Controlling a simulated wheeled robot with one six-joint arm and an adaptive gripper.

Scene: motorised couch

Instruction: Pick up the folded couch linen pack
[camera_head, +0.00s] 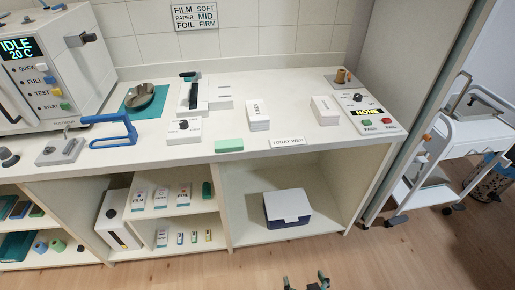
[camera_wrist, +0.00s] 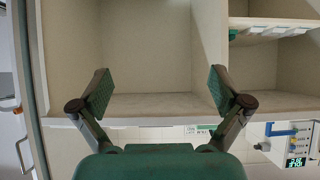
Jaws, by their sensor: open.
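I cannot make out a thing that is clearly the folded couch linen pack in either view. My gripper (camera_head: 305,282) shows only as two dark fingertips at the bottom edge of the head view, over the wooden floor and in front of the cabinet. In the wrist view my gripper (camera_wrist: 160,92) is open and empty, its green-padded fingers wide apart before a bare cabinet compartment. Two white stacked packs with labels, one at the middle (camera_head: 258,117) and one further right (camera_head: 325,110), stand on the worktop. Their labels are too small to read surely.
A blue box with a white lid (camera_head: 287,210) sits in the lower right compartment. On the white worktop (camera_head: 290,88) are a green block (camera_head: 229,145), a blue-handled tool (camera_head: 112,131) and a control box (camera_head: 366,112). A white trolley (camera_head: 465,135) stands right. The front floor is clear.

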